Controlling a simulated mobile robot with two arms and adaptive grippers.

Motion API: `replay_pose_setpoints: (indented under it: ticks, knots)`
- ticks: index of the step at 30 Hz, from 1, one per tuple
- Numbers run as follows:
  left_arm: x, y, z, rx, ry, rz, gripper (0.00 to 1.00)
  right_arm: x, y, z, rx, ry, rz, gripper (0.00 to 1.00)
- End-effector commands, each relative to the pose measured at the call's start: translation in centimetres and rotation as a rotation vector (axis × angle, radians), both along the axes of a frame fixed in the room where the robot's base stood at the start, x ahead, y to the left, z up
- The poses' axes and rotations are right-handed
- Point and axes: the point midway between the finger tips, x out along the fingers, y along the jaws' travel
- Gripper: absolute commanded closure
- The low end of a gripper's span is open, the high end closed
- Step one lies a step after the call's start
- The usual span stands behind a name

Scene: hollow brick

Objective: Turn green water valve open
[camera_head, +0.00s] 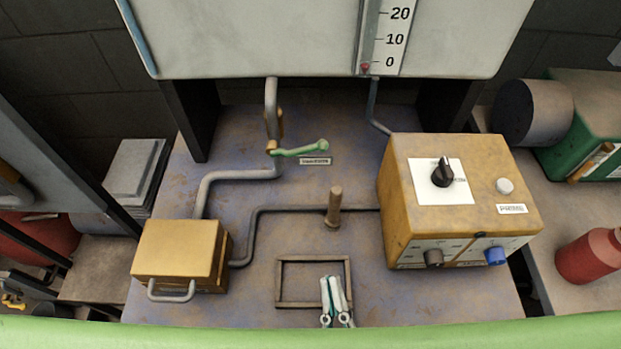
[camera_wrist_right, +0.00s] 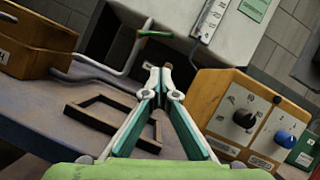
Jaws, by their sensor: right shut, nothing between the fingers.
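The green valve handle (camera_head: 299,149) is a lever on the pipe below the large tank. It points to the right, nearly level, with a small label beside it. It also shows in the right wrist view (camera_wrist_right: 156,33), beyond my fingers. My right gripper (camera_head: 333,281) is at the front of the table, over the right side of the wooden frame, well short of the handle. In the right wrist view its fingertips (camera_wrist_right: 160,72) are together with nothing between them. My left gripper is not in view.
A yellow control box (camera_head: 460,205) with knobs stands at the right. A smaller yellow box (camera_head: 180,250) is at the left. A wooden peg (camera_head: 334,208) stands upright mid-table behind the wooden frame (camera_head: 280,283). Pipes run along the table; the tank (camera_head: 250,40) overhangs the back.

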Motion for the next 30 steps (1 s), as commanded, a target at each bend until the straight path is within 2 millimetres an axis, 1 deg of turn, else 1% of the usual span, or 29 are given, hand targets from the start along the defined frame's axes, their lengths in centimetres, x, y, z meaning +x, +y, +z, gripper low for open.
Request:
replay_pose_setpoints:
  ticks: [1, 2, 5, 8, 24, 30]
  knots:
    - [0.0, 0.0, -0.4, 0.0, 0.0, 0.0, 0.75, 0.1, 0.0, -0.4, 0.0, 0.0, -0.001, 1.0]
    - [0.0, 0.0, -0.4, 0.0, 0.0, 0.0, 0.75, 0.2, 0.0, -0.3, 0.0, -0.001, 0.0, 1.0]
    - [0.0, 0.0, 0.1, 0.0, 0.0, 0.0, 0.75, 0.9, 0.1, 0.3, 0.001, -0.002, -0.002, 1.0]
    - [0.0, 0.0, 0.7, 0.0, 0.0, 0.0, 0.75, 2.2, 0.3, 1.0, 0.001, -0.004, -0.003, 1.0]
    - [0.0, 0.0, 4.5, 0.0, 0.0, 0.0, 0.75, 12.9, 2.3, 5.8, 0.003, -0.003, -0.002, 1.0]
    - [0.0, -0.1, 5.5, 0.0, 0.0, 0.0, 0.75, 16.1, 2.9, 7.1, 0.001, -0.003, -0.002, 1.0]
